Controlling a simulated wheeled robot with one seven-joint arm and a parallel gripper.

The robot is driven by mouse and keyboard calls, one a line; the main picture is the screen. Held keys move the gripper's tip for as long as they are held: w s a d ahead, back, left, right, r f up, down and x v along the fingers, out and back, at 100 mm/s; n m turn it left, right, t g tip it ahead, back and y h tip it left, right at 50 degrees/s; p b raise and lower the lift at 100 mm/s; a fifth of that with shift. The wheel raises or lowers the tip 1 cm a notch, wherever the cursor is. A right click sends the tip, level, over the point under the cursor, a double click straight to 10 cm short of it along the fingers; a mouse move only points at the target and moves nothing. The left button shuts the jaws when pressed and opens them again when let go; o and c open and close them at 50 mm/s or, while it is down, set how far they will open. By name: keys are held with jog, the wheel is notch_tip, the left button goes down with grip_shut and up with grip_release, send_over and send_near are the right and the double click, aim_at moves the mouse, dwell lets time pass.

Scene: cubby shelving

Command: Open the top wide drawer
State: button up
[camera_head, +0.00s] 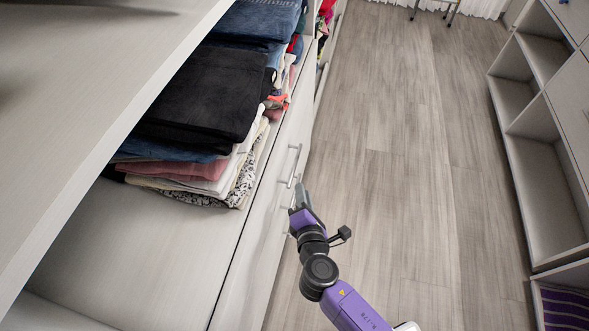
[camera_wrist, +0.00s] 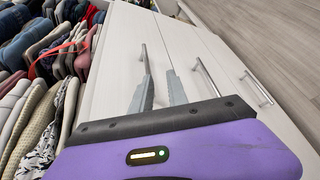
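The top wide drawer (camera_head: 262,215) has a pale front below the clothes shelf and looks shut. Its bar handle (camera_head: 291,165) is metal. In the wrist view, the top drawer's handle (camera_wrist: 144,56) is nearest the clothes, just beyond my left fingertip. My gripper (camera_head: 301,191) is in front of the drawer face, near the handle's lower end in the head view. In the wrist view, my gripper (camera_wrist: 160,75) has its two grey fingers apart with nothing between them. I cannot tell whether a finger touches the handle.
Folded clothes (camera_head: 205,100) are stacked on the shelf above the drawer. Two more bar handles show in the wrist view, a middle one (camera_wrist: 207,77) and a farther one (camera_wrist: 257,88). Open wood floor (camera_head: 410,170) lies to the right, with another cubby unit (camera_head: 540,170) beyond.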

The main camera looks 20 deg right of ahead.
aim_at(295, 165)
jog(key=shift+n+h, duration=0.3)
jog(key=shift+n, duration=0.2)
jog(key=w, duration=0.3)
jog(key=w+d+b, duration=0.1)
jog(key=w, duration=0.3)
jog(key=w+d, duration=0.1)
jog(key=w, duration=0.2)
jog(key=shift+w+f+b, duration=0.2)
jog(key=shift+f+b, duration=0.1)
jog(key=shift+a, duration=0.1)
grip_shut()
dwell(0.5)
